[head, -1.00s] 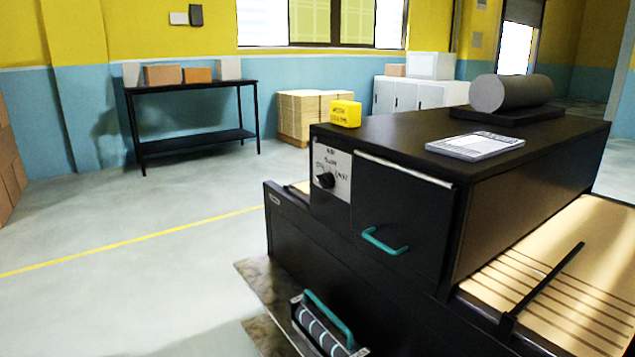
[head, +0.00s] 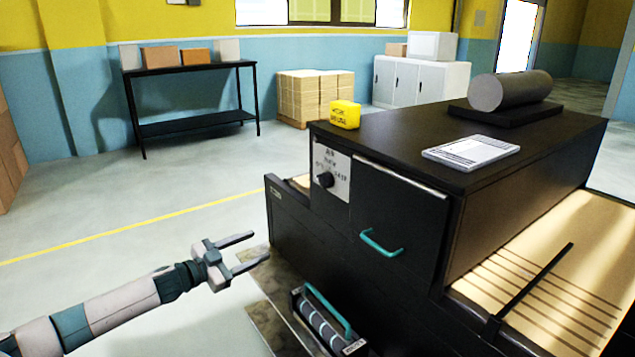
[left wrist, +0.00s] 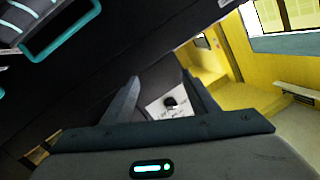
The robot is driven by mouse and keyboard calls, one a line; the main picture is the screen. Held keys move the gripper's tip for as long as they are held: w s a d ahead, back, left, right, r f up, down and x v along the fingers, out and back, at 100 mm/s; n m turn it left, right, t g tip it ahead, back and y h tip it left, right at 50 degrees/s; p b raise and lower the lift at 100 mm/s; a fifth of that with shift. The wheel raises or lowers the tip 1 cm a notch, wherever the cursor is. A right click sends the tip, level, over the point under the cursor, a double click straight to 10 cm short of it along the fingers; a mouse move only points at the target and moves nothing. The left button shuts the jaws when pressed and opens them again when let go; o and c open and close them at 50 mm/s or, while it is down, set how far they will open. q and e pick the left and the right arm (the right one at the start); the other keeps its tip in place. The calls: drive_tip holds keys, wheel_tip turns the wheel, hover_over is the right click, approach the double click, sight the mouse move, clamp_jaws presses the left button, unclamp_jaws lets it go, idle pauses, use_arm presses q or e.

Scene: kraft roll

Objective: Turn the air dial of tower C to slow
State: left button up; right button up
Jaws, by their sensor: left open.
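The air dial (head: 325,180) is a black round knob on a white labelled panel (head: 341,172) at the left end of the black machine. The panel carries several words, too small to read surely; the top one looks like "AIR". My left gripper (head: 246,253) is open and empty, in front of the machine, lower and to the left of the dial and apart from it. In the left wrist view the knob (left wrist: 170,102) and its panel show between the two open fingers (left wrist: 160,100), some distance beyond them. My right gripper is in no view.
A teal handle (head: 383,245) sticks out from the machine's front door. Below, a roller unit with a teal handle (head: 328,312) sits near the gripper. A yellow block (head: 345,114), a paper pad (head: 470,152) and a grey roll (head: 512,91) are on top.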

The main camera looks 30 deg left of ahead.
use_arm(q)
drive_tip(key=w+d+r+m+h+p, duration=0.1)
drive_tip(key=d+r+m+h, duration=0.2)
drive_tip(key=r, duration=1.2)
drive_tip(key=shift+w+d+r, duration=0.15)
drive_tip(key=shift+w, duration=0.05)
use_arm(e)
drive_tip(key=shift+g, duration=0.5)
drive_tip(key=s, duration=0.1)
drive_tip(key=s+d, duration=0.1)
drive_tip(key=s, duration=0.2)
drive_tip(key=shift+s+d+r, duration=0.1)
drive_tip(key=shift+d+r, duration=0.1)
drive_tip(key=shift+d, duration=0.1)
use_arm(q)
drive_tip(key=shift+w, duration=0.3)
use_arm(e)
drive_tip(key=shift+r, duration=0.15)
use_arm(q)
drive_tip(key=p, duration=0.4)
approach(320, 181)
drive_tip(key=p+x, duration=0.3)
drive_tip(key=x, duration=0.5)
drive_tip(key=shift+w, duration=0.1)
drive_tip(key=shift+w+d, duration=0.25)
drive_tip(key=shift+w, duration=0.25)
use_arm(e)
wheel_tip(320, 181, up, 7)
